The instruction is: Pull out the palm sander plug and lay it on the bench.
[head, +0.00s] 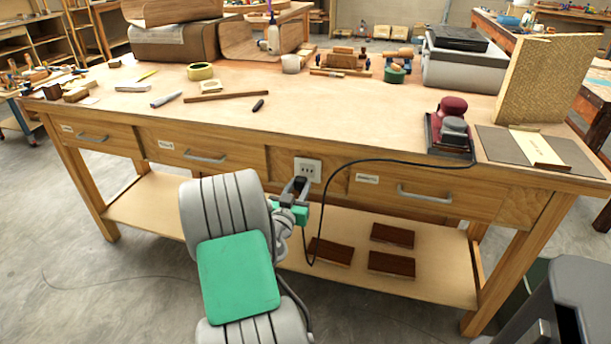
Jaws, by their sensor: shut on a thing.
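The palm sander (451,128), with a dark red top and grey body, stands on the right part of the wooden bench (340,107). Its black cord (375,161) runs left over the bench's front edge and hangs in a loop below. A white outlet plate (309,169) is set in the bench's front between the drawers. My gripper (299,186), grey with green parts, is at the outlet's lower left, shut on the dark plug (300,183). The gripper partly hides the plug, and I cannot tell whether its pins are in the socket.
A grey mat (493,146) and an upright tan panel (545,80) are at the bench's right end. The bench's front middle is clear. Dark wood blocks (392,236) lie on the lower shelf.

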